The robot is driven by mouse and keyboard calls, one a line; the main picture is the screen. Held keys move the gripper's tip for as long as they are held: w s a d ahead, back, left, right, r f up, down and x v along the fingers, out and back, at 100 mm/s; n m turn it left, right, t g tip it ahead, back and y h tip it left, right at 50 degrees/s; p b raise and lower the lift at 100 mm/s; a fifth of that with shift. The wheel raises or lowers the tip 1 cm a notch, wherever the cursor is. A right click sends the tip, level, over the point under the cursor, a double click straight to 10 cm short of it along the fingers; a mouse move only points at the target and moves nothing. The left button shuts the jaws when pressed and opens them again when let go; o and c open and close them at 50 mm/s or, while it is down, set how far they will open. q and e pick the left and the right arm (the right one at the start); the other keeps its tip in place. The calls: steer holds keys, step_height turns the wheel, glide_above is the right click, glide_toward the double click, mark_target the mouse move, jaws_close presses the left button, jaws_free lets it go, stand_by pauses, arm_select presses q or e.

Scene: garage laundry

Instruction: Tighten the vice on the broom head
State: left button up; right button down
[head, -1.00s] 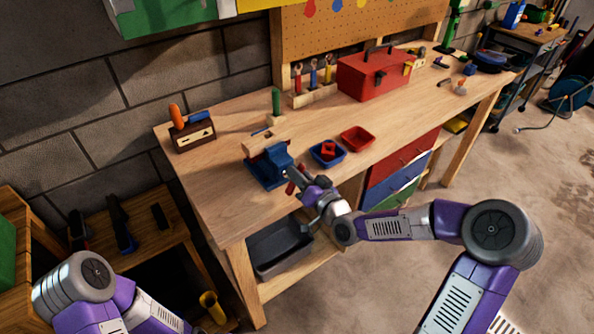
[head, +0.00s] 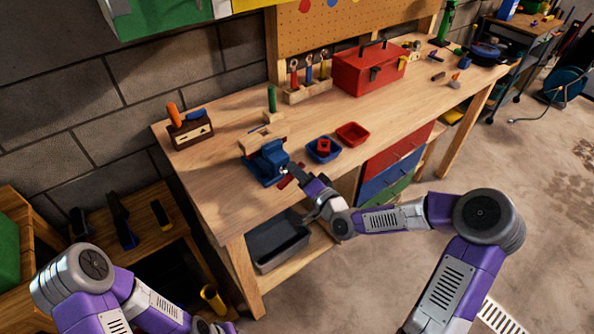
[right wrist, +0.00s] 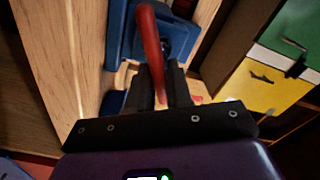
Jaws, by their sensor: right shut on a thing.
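The blue vice (head: 268,166) is fixed at the front edge of the wooden workbench. A pale wooden block (head: 249,143), apparently the broom head, sits at its jaws; I cannot tell how tightly it is held. The vice's red handle (head: 285,182) is at the front, beside my right gripper (head: 293,172). In the right wrist view the red handle (right wrist: 148,45) runs down between the black fingers of my right gripper (right wrist: 163,82), which is shut on it. The blue vice body (right wrist: 121,35) is behind. My left arm shows at the lower left, its fingers out of view.
A blue tray (head: 324,151) with a red item and a red tray (head: 353,133) lie right of the vice. A red toolbox (head: 368,70) stands farther back. A dark bin (head: 277,240) sits on the shelf below. Bare bench top lies between the trays and toolbox.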

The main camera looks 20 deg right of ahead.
steer(key=shift+s+f, duration=0.15)
steer(key=shift+f, duration=0.2)
steer(key=c, duration=1.3)
jaws_free()
steer(key=shift+o, duration=0.9)
steer(key=shift+s+r, duration=0.1)
steer(key=shift+r, duration=0.05)
steer(key=shift+r, duration=0.1)
steer(key=p+v, duration=0.1)
steer(key=v, duration=0.6)
steer(key=shift+s, duration=0.2)
steer(key=shift+d, duration=0.1)
